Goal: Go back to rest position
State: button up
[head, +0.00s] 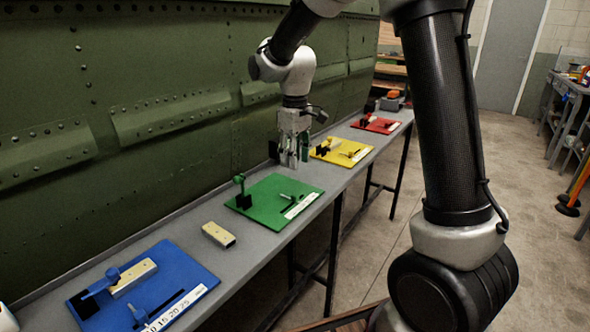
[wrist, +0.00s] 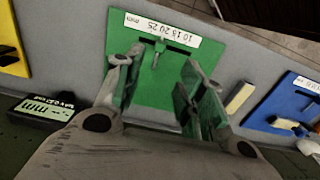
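My gripper (head: 293,162) hangs at the end of my arm above the bench (head: 175,226), near the far side of the green board (head: 262,190). In the wrist view my gripper (wrist: 162,68) has its two fingers spread apart, with nothing visible held between them. The green board (wrist: 150,92) shows below and between the fingers, with its green peg and a white number strip. My gripper looks clear of the board, though the exact height is hard to tell.
A cream block (head: 218,234) lies between the green and blue boards. The blue board (head: 185,262) holds another cream block (head: 133,277). Yellow (head: 345,152) and red (head: 382,124) boards sit farther along. A riveted green fuselage panel (head: 190,70) rises behind the bench. Open floor (head: 400,255) lies right.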

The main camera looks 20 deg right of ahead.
jog(key=shift+r, duration=0.2)
dwell(0.3)
jog(key=s+d+r+m+t, duration=0.1)
jog(key=s+d+r+m, duration=0.1)
jog(key=s, duration=0.7)
jog(key=s+d+r+m+t, duration=0.2)
jog(key=s+d+r, duration=0.2)
jog(key=s, duration=0.5)
jog(key=s+d+r+m+t, duration=0.1)
jog(key=s+d+r+m, duration=0.2)
jog(key=s+d, duration=0.4)
jog(key=shift+s+r, duration=0.2)
jog(key=shift+s, duration=1.25)
